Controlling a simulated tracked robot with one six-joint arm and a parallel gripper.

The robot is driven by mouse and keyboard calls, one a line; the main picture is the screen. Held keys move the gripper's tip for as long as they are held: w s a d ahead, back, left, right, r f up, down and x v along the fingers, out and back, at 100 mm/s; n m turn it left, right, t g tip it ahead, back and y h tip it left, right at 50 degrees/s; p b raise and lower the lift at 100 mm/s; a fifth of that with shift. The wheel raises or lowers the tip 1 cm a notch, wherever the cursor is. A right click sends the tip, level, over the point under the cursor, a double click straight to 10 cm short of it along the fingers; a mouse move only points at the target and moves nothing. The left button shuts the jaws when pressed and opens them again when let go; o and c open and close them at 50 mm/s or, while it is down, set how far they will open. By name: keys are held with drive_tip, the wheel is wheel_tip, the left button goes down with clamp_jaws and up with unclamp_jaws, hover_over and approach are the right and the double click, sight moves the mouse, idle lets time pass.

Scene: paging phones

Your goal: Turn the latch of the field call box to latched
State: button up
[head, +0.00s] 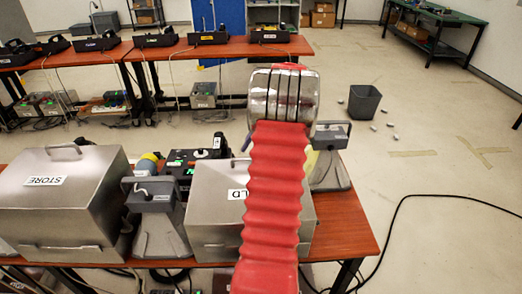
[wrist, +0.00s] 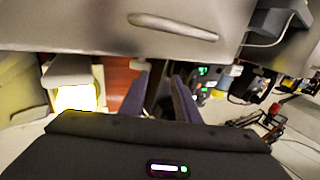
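A steel box with a handle and a label ending in "LD" (head: 212,218) stands on the front bench, partly covered by my red arm. I cannot read the whole label, so I cannot tell if it is the field call box. In the wrist view a steel box with a long handle (wrist: 172,27) fills the top. My gripper (wrist: 160,82) has its two dark fingers apart, with nothing seen between them, over a strip of red-brown bench (wrist: 120,78). The gripper's fingers are hidden in the head view. No latch can be made out clearly.
A steel box labelled STORE (head: 60,200) stands at the left of the bench. Grey stands (head: 158,225) (head: 333,165) flank the LD box. Dark devices with green lights (head: 185,165) sit behind it. A bin (head: 364,102) and a black cable (head: 400,205) are on the floor at right.

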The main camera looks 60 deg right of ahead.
drive_tip(key=w+a+r+n, duration=0.1)
drive_tip(key=w+a+r, duration=0.1)
drive_tip(key=a, duration=0.3)
drive_tip(key=w+a+r+n+g, duration=0.1)
drive_tip(key=w+a+r, duration=0.2)
drive_tip(key=a, duration=0.2)
drive_tip(key=w+a+r, duration=0.3)
drive_tip(key=a, duration=0.1)
drive_tip(key=shift+w+a+r+n+h, duration=0.2)
drive_tip(key=shift+w+a+n+h, duration=0.15)
drive_tip(key=shift+a+n+h, duration=0.05)
drive_tip(key=shift+c, duration=0.4)
drive_tip(key=s+a+r+n+h, duration=0.1)
drive_tip(key=a+r+n, duration=0.25)
drive_tip(key=a, duration=1.05)
drive_tip(key=s+a+r+n+h, duration=0.15)
drive_tip(key=a+r, duration=0.25)
drive_tip(key=a, duration=1.1)
drive_tip(key=s+a+f+n+t, duration=0.1)
drive_tip(key=s+a+n, duration=0.2)
drive_tip(key=s+a, duration=0.4)
drive_tip(key=a, duration=0.4)
drive_tip(key=shift+s+f+n+t, duration=0.3)
drive_tip(key=shift+s+f+n, duration=0.1)
drive_tip(key=shift+s, duration=0.15)
